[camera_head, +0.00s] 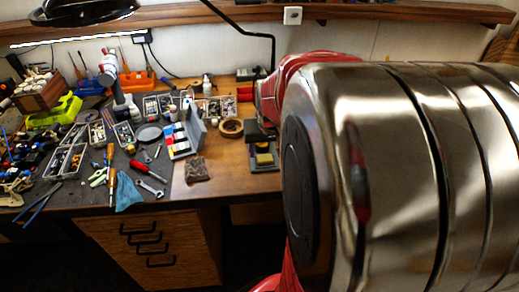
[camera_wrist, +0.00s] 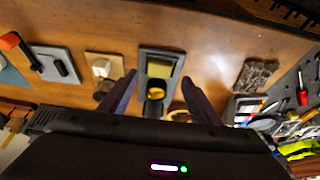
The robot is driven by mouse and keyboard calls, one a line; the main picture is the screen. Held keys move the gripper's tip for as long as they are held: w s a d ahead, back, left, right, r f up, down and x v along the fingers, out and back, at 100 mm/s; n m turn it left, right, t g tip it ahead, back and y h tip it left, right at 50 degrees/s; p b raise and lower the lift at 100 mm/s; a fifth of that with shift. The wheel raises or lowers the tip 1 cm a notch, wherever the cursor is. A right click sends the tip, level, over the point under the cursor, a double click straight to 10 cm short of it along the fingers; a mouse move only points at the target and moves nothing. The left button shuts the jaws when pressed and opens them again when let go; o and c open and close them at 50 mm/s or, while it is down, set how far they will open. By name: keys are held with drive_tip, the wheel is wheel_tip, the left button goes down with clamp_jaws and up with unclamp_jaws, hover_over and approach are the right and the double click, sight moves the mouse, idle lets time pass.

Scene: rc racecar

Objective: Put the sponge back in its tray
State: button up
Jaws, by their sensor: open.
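My gripper (camera_wrist: 160,77) is open, its two dark fingers apart, with nothing visible held between them. Beyond the fingers, a dark stand with a shallow tray (camera_wrist: 146,57) lies on the wooden bench; it also shows in the head view (camera_head: 265,167). A flat yellowish pad (camera_wrist: 160,69) shows in the tray, with a round golden piece (camera_wrist: 155,92) beside it. A mottled grey-brown block (camera_wrist: 256,75) lies apart on the bench, also in the head view (camera_head: 197,169). I cannot tell whether the block or the pad is the sponge. My arm hides the gripper in the head view.
A tape roll (camera_head: 231,128) and a box with coloured parts (camera_head: 184,140) stand near the block. A red screwdriver (camera_head: 142,167), wrench (camera_head: 149,188) and blue cloth (camera_head: 128,190) lie on the dark mat to the left. Bare wood lies between block and stand.

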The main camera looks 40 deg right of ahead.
drive_tip(key=v, duration=0.6)
drive_tip(key=shift+r, duration=0.15)
drive_tip(key=shift+a, duration=0.2)
drive_tip(key=s+a+r+n+t+y, duration=0.1)
drive_tip(key=s+a+n, duration=0.2)
drive_tip(key=a, duration=0.9)
drive_tip(key=s+a+r+n+t+y, duration=0.1)
drive_tip(key=s+a+n, duration=0.2)
drive_tip(key=a, duration=0.9)
drive_tip(key=shift+s+a+r+n, duration=0.15)
drive_tip(key=shift+s+a+n, duration=0.15)
drive_tip(key=shift+n, duration=0.1)
drive_tip(key=shift+c, duration=0.4)
